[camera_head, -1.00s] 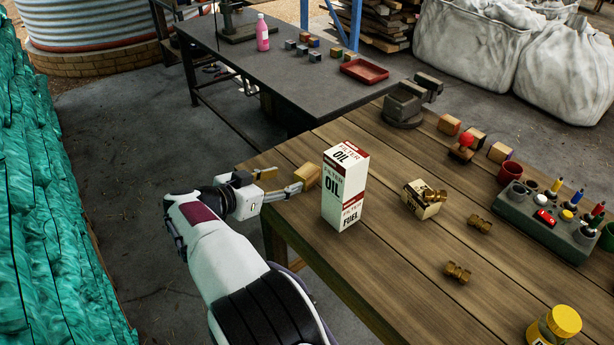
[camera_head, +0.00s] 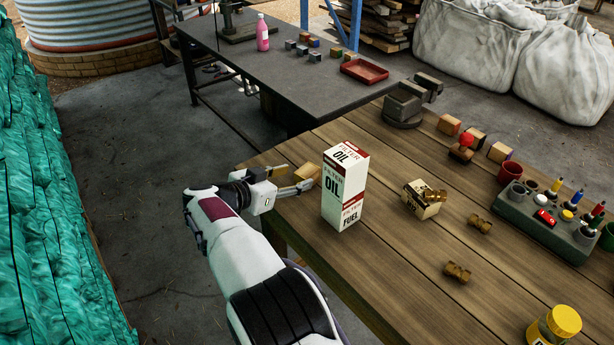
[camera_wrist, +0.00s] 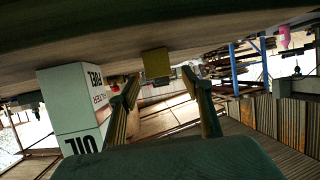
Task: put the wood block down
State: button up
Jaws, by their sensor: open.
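The wood block (camera_head: 307,172) sits on the wooden table at its far left corner, behind and left of the white oil filter box. My gripper (camera_head: 298,178) is open beside it at the table's left edge. The near finger partly covers the block's lower part in the head view. In the wrist view, which is upside down, the block (camera_wrist: 156,62) rests against the tabletop, between and beyond the two spread fingertips (camera_wrist: 161,76). Nothing is held; whether a finger touches the block I cannot tell.
The oil filter box (camera_head: 332,192) stands on a fuel filter box (camera_head: 342,218), close right of the block. A vise (camera_head: 404,103) stands at the far edge. The wooden table (camera_head: 385,255) is bare in front.

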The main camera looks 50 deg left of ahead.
aim_at(302, 174)
jog(key=shift+x, duration=1.9)
jog(key=shift+d, duration=0.1)
jog(key=c, duration=1.3)
jog(key=shift+r, duration=0.15)
jog(key=shift+r, duration=4.95)
